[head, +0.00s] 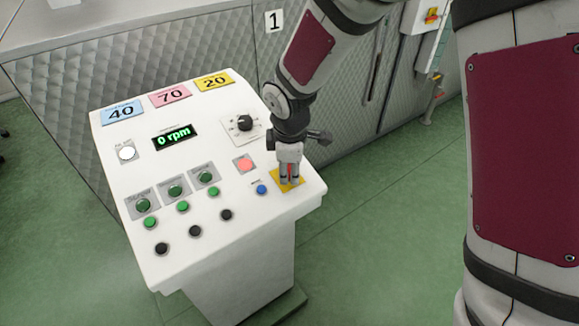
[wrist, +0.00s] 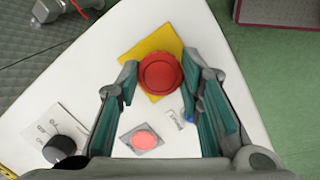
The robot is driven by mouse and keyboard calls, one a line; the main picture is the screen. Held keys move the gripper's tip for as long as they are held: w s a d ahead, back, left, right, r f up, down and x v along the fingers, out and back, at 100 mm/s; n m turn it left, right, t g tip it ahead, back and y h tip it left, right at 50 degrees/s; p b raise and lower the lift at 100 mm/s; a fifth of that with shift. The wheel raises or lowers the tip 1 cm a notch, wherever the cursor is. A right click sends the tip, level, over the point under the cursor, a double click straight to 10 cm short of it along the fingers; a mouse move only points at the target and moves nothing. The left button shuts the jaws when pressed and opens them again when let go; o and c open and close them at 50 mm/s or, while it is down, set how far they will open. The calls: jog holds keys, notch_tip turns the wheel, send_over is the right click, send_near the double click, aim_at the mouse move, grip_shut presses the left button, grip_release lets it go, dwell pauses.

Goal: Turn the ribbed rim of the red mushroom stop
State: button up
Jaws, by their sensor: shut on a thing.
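The red mushroom stop (wrist: 160,76) sits on a yellow plate (wrist: 146,48) near the corner of the white control desk (wrist: 222,100). In the wrist view my gripper (wrist: 160,70) has one finger on each side of its ribbed rim, shut on it. In the head view my gripper (head: 289,180) points down over the yellow plate (head: 299,184) and hides most of the stop.
A blue button (head: 262,189) is close to the gripper, partly hidden by a finger in the wrist view. A black rotary knob (head: 244,123), a display reading 0 rpm (head: 175,137), and green and black buttons share the desk. Green floor (head: 400,240) lies to the right.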

jog(key=m, duration=0.3)
jog(key=shift+m+g, duration=0.3)
jog(key=shift+m, duration=2.1)
jog(key=shift+w, duration=0.1)
jog(key=o, duration=1.2)
jog(key=shift+c, duration=0.2)
notch_tip(320, 180, up, 12)
jog(key=s, duration=0.1)
jog(key=shift+s+d, duration=0.2)
jog(key=shift+s, duration=0.1)
